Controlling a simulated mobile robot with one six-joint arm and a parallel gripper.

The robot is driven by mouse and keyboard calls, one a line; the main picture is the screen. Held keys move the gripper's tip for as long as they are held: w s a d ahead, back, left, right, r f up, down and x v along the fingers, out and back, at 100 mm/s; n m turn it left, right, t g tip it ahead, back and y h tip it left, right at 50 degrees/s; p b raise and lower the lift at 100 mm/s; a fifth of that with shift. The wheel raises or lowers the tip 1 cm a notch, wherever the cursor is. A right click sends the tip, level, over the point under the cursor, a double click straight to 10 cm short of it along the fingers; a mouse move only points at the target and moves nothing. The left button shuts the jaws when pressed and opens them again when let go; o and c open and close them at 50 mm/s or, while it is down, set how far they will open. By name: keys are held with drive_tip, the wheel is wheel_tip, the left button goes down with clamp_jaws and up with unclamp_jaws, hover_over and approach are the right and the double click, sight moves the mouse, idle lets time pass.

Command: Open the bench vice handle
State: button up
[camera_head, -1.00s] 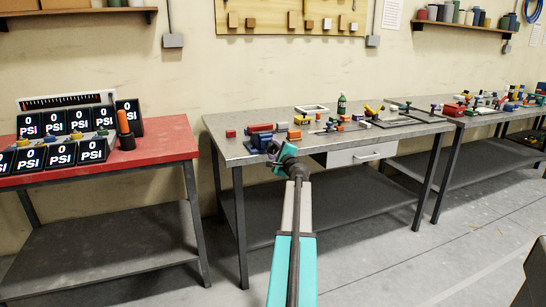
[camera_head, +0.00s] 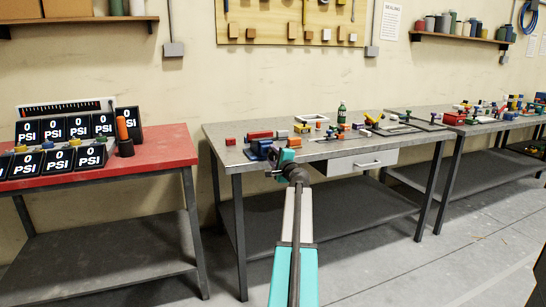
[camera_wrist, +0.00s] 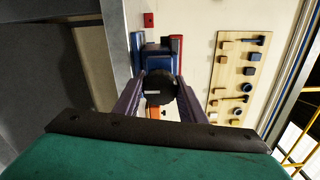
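The bench vice (camera_head: 258,150) is blue and sits at the front left of the grey workbench. In the wrist view its blue body (camera_wrist: 155,60) lies straight ahead, with a dark round end (camera_wrist: 160,88) toward me. A separate handle bar is not clear there. My gripper (camera_wrist: 160,84) has its two purple fingers apart, one on each side of the dark round end. I cannot tell whether they touch it. In the head view my gripper (camera_head: 282,156) is at the bench's front edge, just right of the vice and partly hidden by my wrist.
A red bench (camera_head: 165,148) with PSI displays stands left, across a gap. A pegboard (camera_head: 290,22) hangs behind.

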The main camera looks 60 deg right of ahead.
drive_tip(key=o, duration=0.4)
drive_tip(key=shift+r, duration=0.1)
drive_tip(key=v, duration=1.3)
drive_tip(key=shift+s+a, duration=0.25)
drive_tip(key=shift+w, duration=0.1)
idle(0.5)
